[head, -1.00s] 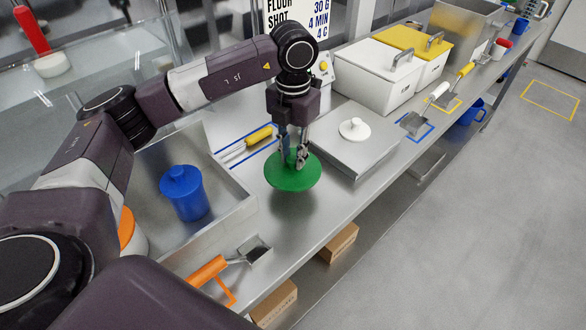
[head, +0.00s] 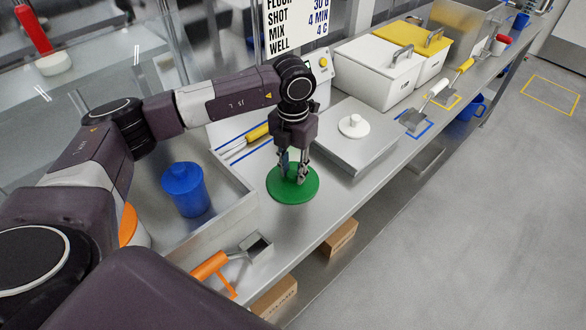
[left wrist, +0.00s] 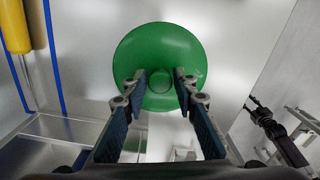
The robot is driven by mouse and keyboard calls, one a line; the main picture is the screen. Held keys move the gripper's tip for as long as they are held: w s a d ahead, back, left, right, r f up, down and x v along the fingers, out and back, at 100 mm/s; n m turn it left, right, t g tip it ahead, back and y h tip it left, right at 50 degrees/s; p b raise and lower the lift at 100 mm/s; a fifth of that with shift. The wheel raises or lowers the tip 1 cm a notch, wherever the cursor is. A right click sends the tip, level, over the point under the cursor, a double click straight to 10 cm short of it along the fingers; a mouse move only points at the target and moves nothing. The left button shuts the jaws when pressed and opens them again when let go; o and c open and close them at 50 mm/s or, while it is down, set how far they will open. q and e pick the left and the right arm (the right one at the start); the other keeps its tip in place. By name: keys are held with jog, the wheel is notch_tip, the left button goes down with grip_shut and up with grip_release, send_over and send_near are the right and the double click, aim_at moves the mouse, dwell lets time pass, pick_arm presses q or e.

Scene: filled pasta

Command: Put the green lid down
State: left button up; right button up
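The green lid (head: 293,194) is a round disc, level at the countertop beside the scale. I cannot tell whether its underside touches the steel. My left gripper (head: 293,177) points straight down over its middle. In the left wrist view my left gripper (left wrist: 160,76) has its two fingers close on both sides of the lid's round knob, and the green lid (left wrist: 160,40) lies below them.
A flat steel scale (head: 345,150) with a white knobbed piece is right of the lid. A steel tray (head: 232,213) holding a blue lidded jar (head: 185,190) is on the left. An orange-handled scoop (head: 212,265) lies in front; a yellow-handled tool (head: 257,133) lies behind.

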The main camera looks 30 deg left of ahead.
aim_at(293, 172)
pick_arm(q)
jog(key=shift+o, duration=0.9)
jog(key=shift+r, duration=0.2)
jog(key=shift+w+r, duration=0.1)
jog(key=shift+r, duration=0.25)
notch_tip(293, 172, up, 11)
jog(key=b, duration=0.3)
jog(key=shift+r, duration=0.15)
jog(key=shift+r, duration=0.1)
